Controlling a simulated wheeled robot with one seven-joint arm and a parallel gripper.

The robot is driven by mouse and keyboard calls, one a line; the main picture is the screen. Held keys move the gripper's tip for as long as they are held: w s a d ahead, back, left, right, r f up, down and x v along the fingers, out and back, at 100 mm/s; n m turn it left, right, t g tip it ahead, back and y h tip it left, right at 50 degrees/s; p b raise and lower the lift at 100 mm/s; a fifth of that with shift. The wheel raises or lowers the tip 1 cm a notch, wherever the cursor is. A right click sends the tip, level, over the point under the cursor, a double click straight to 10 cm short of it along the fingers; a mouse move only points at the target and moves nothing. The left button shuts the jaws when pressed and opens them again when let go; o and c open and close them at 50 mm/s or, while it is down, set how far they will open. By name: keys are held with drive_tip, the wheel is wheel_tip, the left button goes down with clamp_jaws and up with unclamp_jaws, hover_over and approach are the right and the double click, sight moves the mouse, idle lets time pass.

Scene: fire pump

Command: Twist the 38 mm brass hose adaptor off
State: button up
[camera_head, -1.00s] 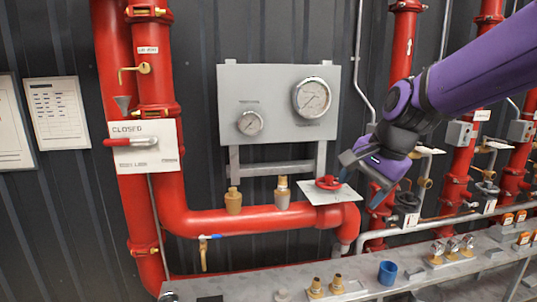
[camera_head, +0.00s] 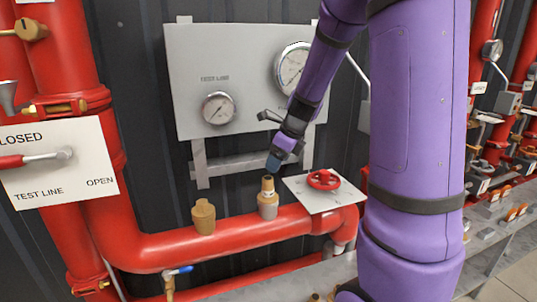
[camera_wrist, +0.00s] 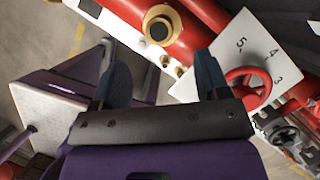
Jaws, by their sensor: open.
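Two brass fittings stand upright on the red horizontal pipe in the head view. The right one (camera_head: 267,195) has a brass top on a pale grey collar; the left one (camera_head: 203,216) is plain brass. I cannot read which is marked 38 mm. My gripper (camera_head: 273,164) points down just above the right fitting, apparently apart from it. In the wrist view my gripper (camera_wrist: 157,72) is open, with nothing between its fingers. A brass fitting with a dark bore (camera_wrist: 161,25) shows end-on beyond the fingertips, between them and towards the top.
A red handwheel (camera_head: 323,179) on a white numbered plate (camera_head: 303,196) sits close to the right of the fitting. A grey gauge panel (camera_head: 240,110) stands behind. A blue-handled valve (camera_head: 178,270) hangs below the red pipe (camera_head: 150,247). A lever plate (camera_head: 62,172) is at left.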

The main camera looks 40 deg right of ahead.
sight(269, 178)
drive_tip(key=x, duration=1)
drive_tip(key=shift+w+f, duration=0.1)
drive_tip(key=shift+f, duration=0.15)
drive_tip(key=c, duration=1.1)
drive_tip(key=n+y, duration=0.1)
drive_tip(key=n, duration=0.2)
drive_tip(key=shift+n+g, duration=0.3)
drive_tip(key=shift+a+n+g+y, duration=0.2)
drive_tip(key=shift+n+g+y, duration=0.2)
drive_tip(key=shift+n, duration=1)
drive_tip(key=shift+n, duration=0.3)
drive_tip(key=n, duration=0.1)
drive_tip(key=n+g, duration=0.1)
drive_tip(key=shift+s+n, duration=0.2)
drive_tip(key=shift+n, duration=0.2)
drive_tip(key=n+g, duration=0.1)
drive_tip(key=n, duration=0.1)
drive_tip(key=shift+s+n+g, duration=0.15)
drive_tip(key=shift+n+g, duration=0.15)
drive_tip(key=shift+n, duration=0.1)
